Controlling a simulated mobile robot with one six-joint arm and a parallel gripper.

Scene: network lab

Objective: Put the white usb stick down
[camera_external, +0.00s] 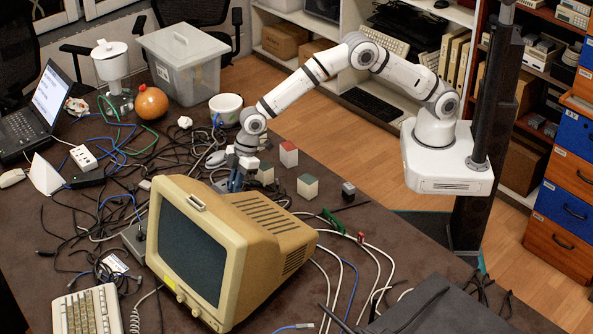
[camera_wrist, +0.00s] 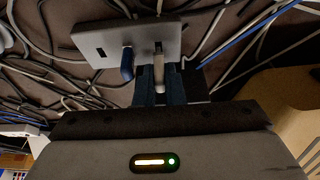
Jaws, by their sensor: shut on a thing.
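My gripper (camera_external: 238,180) reaches down to the table behind the beige monitor in the external view. In the wrist view its two dark blue fingers (camera_wrist: 160,84) are shut on the white usb stick (camera_wrist: 159,68), a pale narrow piece between them. The stick points toward a grey box with slots (camera_wrist: 112,42). Its far end is close to one slot, and I cannot tell whether it touches or sits in it. A dark blue stick (camera_wrist: 127,64) stands at the box just left of my fingers. I cannot make out the white stick in the external view.
The beige monitor (camera_external: 268,225) stands close in front of my gripper. Tangled cables (camera_external: 115,165) cover the table. A white cup (camera_external: 226,108) stands behind.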

